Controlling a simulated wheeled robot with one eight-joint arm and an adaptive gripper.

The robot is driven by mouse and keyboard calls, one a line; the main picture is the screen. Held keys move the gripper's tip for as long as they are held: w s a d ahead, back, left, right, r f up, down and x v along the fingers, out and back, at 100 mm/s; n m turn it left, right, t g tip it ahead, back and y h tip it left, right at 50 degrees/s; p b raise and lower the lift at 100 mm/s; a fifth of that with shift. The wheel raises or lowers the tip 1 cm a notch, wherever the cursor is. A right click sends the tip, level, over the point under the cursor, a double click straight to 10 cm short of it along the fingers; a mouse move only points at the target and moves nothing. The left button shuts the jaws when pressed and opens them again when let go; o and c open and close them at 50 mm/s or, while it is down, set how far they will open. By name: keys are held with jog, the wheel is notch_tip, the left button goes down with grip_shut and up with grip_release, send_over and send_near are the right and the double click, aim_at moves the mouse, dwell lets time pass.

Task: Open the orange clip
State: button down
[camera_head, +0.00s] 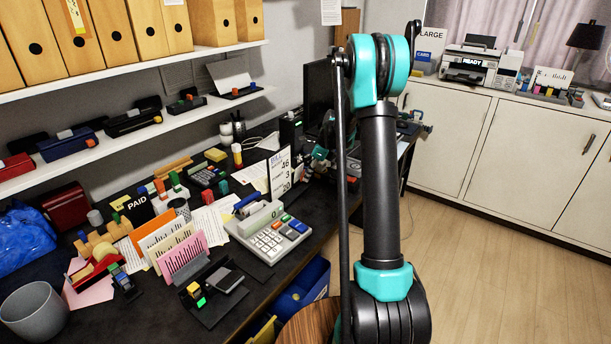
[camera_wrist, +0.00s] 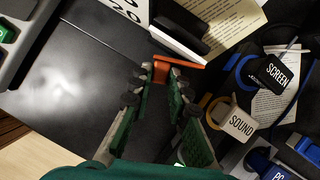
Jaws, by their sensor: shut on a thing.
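The orange clip (camera_wrist: 182,61) shows in the wrist view as a flat orange bar with a short part reaching down between my fingertips. It lies at the edge of a white and black piece (camera_wrist: 180,40). My gripper (camera_wrist: 162,74) has its green-padded fingers closed on that short part, with the fingers spreading apart toward the wrist. In the head view my gripper (camera_head: 322,154) is small, over the far part of the desk by the monitor and partly hidden by my arm. I cannot make out the orange clip there.
A flip calendar (camera_head: 280,172) and a calculator (camera_head: 272,238) stand nearer on the dark desk. Bare dark desktop (camera_wrist: 85,75) lies left of the fingers.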

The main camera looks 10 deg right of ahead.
jog(key=d+n, duration=0.1)
jog(key=w+d+n+g, duration=0.1)
jog(key=n, duration=0.1)
jog(key=shift+n+y, duration=0.3)
jog(key=n+g, duration=0.1)
jog(key=n, duration=0.1)
jog(key=w+d+n, duration=0.1)
jog(key=shift+d+n+g, duration=0.1)
jog(key=shift+n+g, duration=0.3)
jog(key=n, duration=0.1)
jog(key=w+d+n+g, duration=0.1)
jog(key=n, duration=0.1)
jog(key=shift+w, duration=0.3)
jog(key=shift+w+d+n+g+h, duration=0.15)
jog(key=shift+w+n+g+h, duration=0.25)
jog(key=shift+n, duration=0.65)
jog(key=shift+w+d+n+g+h, duration=0.15)
jog(key=shift+w+n+h, duration=0.35)
jog(key=shift+n, duration=0.55)
jog(key=shift+s+a+m, duration=0.15)
jog(key=shift+s+m, duration=0.2)
jog(key=shift+m, duration=0.25)
